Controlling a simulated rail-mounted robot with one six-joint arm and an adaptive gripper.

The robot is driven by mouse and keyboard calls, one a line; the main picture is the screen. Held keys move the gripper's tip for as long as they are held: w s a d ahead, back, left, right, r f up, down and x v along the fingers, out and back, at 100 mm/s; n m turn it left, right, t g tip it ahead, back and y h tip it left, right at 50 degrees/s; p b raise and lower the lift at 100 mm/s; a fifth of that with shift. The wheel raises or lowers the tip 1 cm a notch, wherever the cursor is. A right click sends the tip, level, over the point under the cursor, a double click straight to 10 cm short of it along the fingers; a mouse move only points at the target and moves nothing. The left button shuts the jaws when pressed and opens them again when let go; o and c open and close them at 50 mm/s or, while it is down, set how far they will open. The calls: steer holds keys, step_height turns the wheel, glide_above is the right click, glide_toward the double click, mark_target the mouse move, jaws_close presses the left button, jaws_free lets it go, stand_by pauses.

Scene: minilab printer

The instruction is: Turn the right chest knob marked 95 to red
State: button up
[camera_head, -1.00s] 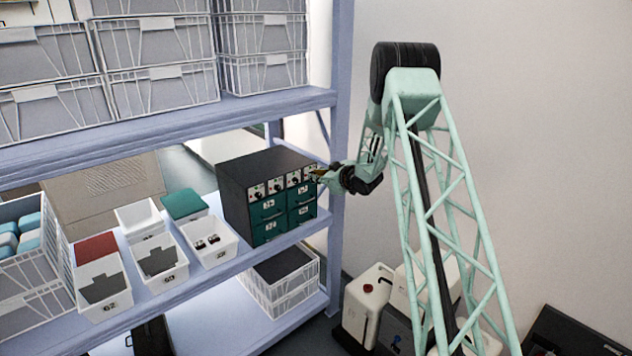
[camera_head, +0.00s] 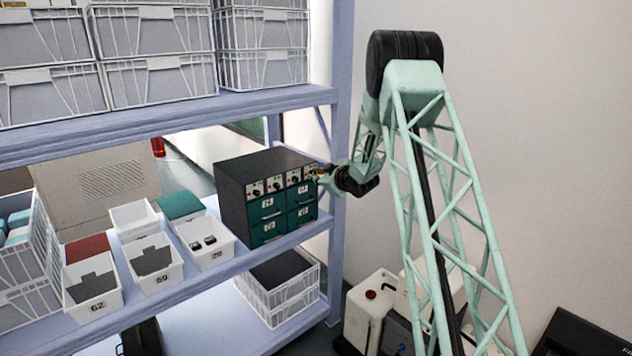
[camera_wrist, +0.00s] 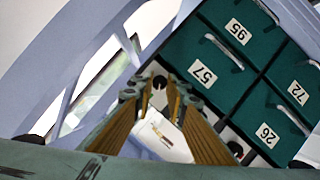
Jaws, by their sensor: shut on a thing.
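The dark chest (camera_head: 265,165) with green drawers stands on the middle shelf in the head view. A strip of several knobs runs along the top of its front. My gripper (camera_head: 319,172) is at the right end of this strip. In the wrist view, my gripper (camera_wrist: 157,90) has its fingers around a dark knob (camera_wrist: 160,82) on the pale strip and is shut on it. A drawer label 95 (camera_wrist: 238,31) shows upside down, near label 57 (camera_wrist: 202,74). The knob's pointer and colour marks cannot be read.
A second knob (camera_wrist: 235,148) sits along the strip in the wrist view. Open white bins (camera_head: 93,285) stand left of the chest. A shelf post (camera_head: 340,140) rises close beside my gripper. A stacked crate (camera_head: 280,290) sits below.

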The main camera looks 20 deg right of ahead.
steer(key=shift+a+f+n+t+h+b, duration=0.15)
steer(key=shift+n+h+b, duration=0.25)
steer(key=shift+b, duration=1.25)
steer(key=shift+d+f+n+t+h+b, duration=0.15)
steer(key=shift+n+b, duration=0.35)
steer(key=shift+b, duration=1.15)
steer(key=shift+a+r+n+t+h+b, duration=0.15)
steer(key=shift+n+t+h+b, duration=0.25)
steer(key=shift+n+b, duration=1)
steer(key=shift+b, duration=0.7)
steer(key=shift+f+n+t+h, duration=0.1)
steer(key=shift+n+t+h, duration=0.25)
steer(key=shift+n, duration=0.6)
steer(key=shift+f+n+t+h, duration=0.1)
steer(key=shift+n+t, duration=0.45)
steer(key=shift+n, duration=0.7)
steer(key=o, duration=0.9)
steer(key=shift+c, duration=0.2)
